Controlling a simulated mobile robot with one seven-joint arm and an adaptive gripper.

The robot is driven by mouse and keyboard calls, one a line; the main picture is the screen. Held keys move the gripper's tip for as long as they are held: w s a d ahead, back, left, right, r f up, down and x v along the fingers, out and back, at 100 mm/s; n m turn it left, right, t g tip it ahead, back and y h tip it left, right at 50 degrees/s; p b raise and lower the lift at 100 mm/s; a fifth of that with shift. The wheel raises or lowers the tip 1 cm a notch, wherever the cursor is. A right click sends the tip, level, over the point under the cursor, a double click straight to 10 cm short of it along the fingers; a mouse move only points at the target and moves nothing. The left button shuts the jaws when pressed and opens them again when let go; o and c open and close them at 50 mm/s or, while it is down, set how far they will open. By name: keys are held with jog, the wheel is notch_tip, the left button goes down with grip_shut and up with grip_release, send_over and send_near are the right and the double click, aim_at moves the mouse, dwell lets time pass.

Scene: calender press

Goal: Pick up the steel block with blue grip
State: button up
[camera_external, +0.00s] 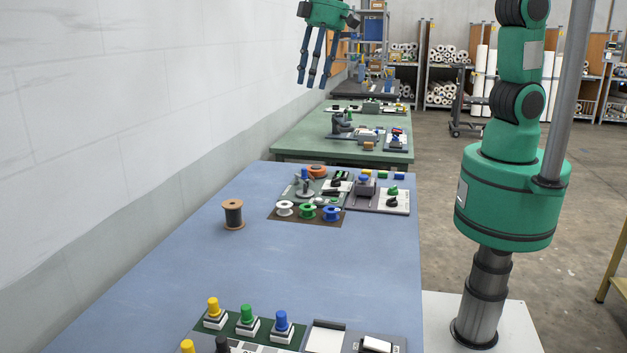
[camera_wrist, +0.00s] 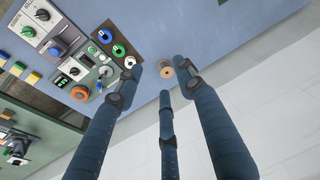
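A steel-coloured block with a tall blue grip (camera_external: 281,326) stands upright near the front edge of the blue table (camera_external: 330,265). It is to the right of similar blocks with a green grip (camera_external: 246,317) and a yellow grip (camera_external: 213,310), on a green board. I do not see this block in the wrist view. My gripper (camera_external: 312,82) hangs high at the top of the external view, fingers pointing down, far from the block. In the wrist view its three fingers (camera_wrist: 162,76) are spread apart with nothing held.
A wooden spool (camera_external: 233,214) stands on the left of the blue table. Boards with knobs, coloured spools and a grey blue-topped device (camera_external: 365,186) sit at its far end. The table's middle is clear. A wall (camera_external: 120,120) runs along the left.

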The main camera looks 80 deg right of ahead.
jog(key=w+a+f+p, duration=0.25)
jog(key=a+f, duration=0.25)
jog(key=a, duration=0.5)
jog(key=n+g+h+p, duration=0.1)
jog(key=n+g+p, duration=0.1)
jog(key=p, duration=0.3)
send_over(281, 313)
notch_tip(281, 313, down, 22)
jog(key=f, duration=0.1)
jog(key=shift+d+r, duration=0.1)
jog(key=shift+r, duration=0.15)
jog(key=shift+f+p, duration=0.5)
jog(key=shift+f, duration=3.8)
jog(key=shift+f, duration=0.15)
jog(key=shift+f+p, duration=0.7)
jog(key=shift+f, duration=1.75)
